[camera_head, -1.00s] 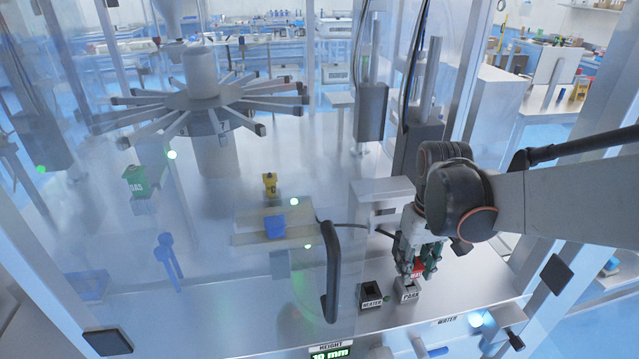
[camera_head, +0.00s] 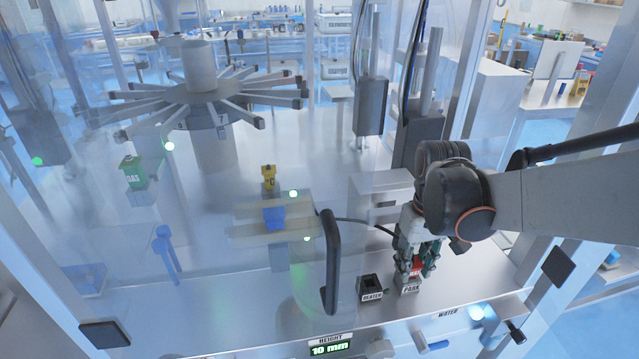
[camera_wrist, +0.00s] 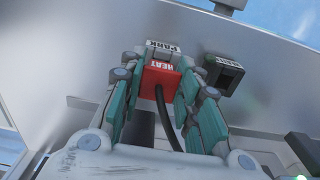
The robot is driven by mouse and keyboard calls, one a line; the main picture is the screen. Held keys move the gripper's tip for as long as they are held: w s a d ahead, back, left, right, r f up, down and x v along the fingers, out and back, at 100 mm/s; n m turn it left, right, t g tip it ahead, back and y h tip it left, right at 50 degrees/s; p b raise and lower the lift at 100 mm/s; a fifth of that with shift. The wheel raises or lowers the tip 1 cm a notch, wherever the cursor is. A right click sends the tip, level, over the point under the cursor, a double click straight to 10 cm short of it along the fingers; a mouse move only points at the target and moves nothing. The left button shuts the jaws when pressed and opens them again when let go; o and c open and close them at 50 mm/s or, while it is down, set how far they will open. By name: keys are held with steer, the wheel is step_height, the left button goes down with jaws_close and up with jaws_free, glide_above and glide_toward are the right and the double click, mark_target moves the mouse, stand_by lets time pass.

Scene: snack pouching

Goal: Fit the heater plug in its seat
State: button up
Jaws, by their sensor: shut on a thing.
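The red heater plug (camera_wrist: 160,80), marked HEAT, sits between the fingers of my gripper (camera_wrist: 162,85). A black cable runs back from it. My gripper (camera_head: 415,268) is shut on the plug, whose red side (camera_head: 415,268) shows between the fingers. The plug is at the block marked PARK (camera_head: 410,288), which also shows in the wrist view (camera_wrist: 160,46). I cannot tell whether the plug is still inside that block. The black heater seat (camera_head: 370,287), labelled HEATER, stands just left of it in the head view and to its right in the wrist view (camera_wrist: 222,75); its opening looks empty.
A clear door with a black handle (camera_head: 329,262) stands left of the heater seat. A grey box (camera_head: 380,195) is behind my gripper. A green GAS plug (camera_head: 133,171) and a yellow piece (camera_head: 268,176) are farther left. The WATER valve (camera_head: 432,345) is at the front.

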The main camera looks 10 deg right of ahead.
steer(key=shift+f+b, duration=0.3)
steer(key=shift+f, duration=0.2)
steer(key=o, duration=1.2)
steer(key=shift+c, duration=0.2)
steer(key=shift+r, duration=0.1)
